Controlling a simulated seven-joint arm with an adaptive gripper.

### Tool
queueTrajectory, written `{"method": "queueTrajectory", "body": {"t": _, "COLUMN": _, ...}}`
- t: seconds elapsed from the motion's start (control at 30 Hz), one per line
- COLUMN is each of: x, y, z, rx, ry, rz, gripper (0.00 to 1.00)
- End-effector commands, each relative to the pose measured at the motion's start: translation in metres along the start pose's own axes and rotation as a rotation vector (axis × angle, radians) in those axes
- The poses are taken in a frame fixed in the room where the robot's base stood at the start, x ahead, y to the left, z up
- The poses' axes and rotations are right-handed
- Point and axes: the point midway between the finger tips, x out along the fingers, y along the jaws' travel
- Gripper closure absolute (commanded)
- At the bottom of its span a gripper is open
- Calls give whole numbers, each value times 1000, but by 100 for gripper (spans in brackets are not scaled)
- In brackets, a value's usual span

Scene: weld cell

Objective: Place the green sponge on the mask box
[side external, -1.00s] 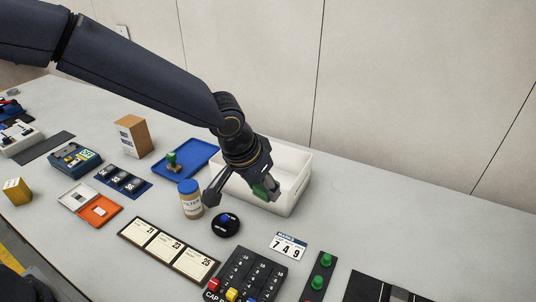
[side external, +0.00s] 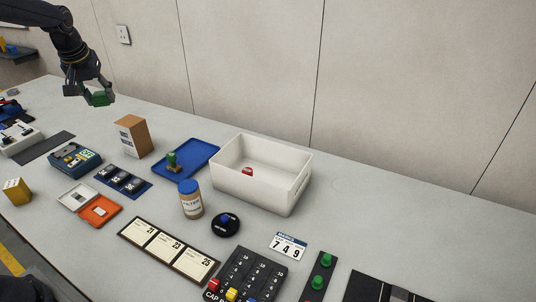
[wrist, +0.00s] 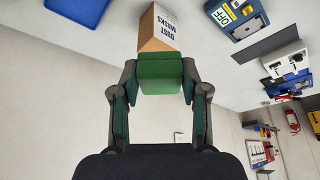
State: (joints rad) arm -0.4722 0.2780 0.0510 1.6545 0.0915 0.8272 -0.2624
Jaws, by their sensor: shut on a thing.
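My gripper (side external: 88,94) is shut on the green sponge (side external: 97,99), up in the air at the upper left of the side view. The sponge (wrist: 160,72) sits between both fingers in the wrist view. The mask box (side external: 132,137) is a brown cardboard box with a white printed face, upright on the table, to the right of and lower than my gripper in the side view. In the wrist view the box (wrist: 158,28), lettered "DUST MASKS", shows just beyond the sponge, which partly covers it. The sponge appears apart from the box.
A blue tray (side external: 198,153) with a green-handled item lies right of the box, beside a white bin (side external: 262,188) holding a small red object. A blue-lidded jar (side external: 190,200) stands nearer the front.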

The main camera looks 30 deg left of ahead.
Motion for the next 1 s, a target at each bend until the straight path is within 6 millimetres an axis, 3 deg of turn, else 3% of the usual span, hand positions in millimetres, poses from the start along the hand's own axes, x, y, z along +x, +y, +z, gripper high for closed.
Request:
{"method": "queueTrajectory", "body": {"t": 0.1, "x": 0, "y": -21, "z": -4, "rx": -41, "ry": 1, "rz": -16, "gripper": 73}}
{"method": "queueTrajectory", "body": {"t": 0.2, "x": 8, "y": -24, "z": -12, "rx": -50, "ry": 0, "rz": -21, "gripper": 73}}
{"method": "queueTrajectory", "body": {"t": 0.53, "x": 76, "y": -4, "z": -72, "rx": -51, "ry": -1, "rz": -21, "gripper": 73}}
{"method": "queueTrajectory", "body": {"t": 0.73, "x": 122, "y": 3, "z": -84, "rx": -50, "ry": -1, "rz": -21, "gripper": 73}}
{"method": "queueTrajectory", "body": {"t": 1.0, "x": 144, "y": 7, "z": -91, "rx": -50, "ry": 1, "rz": -21, "gripper": 73}}
